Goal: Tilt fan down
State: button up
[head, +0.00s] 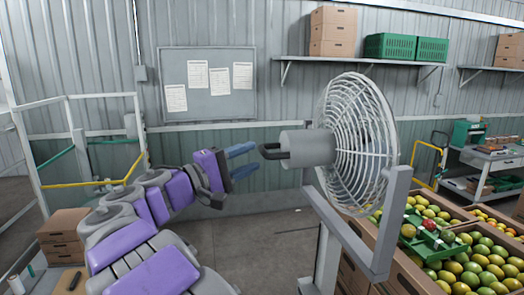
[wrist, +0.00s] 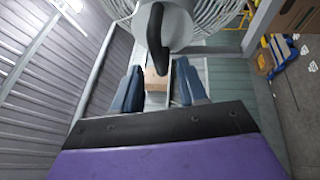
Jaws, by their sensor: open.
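The fan (head: 360,145) has a white wire cage and a grey motor housing (head: 305,148) on a grey yoke and post. Its cage faces right, toward the fruit boxes. In the wrist view the handle (wrist: 156,40) hangs beyond the fingertips, roughly midway between the fingers of my gripper (wrist: 158,88). The fan housing (wrist: 165,20) is behind it.
Open boxes of fruit (head: 455,212) stand at the right, behind and below the fan. A shelf (head: 360,61) with cartons and green crates is on the wall. A railing (head: 95,140) and stacked cartons (head: 62,235) are at the left. Air around my gripper is clear.

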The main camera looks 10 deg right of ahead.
aim_at(263, 148)
jog(key=shift+x, duration=2.4)
jog(key=shift+s, duration=0.1)
grip_shut()
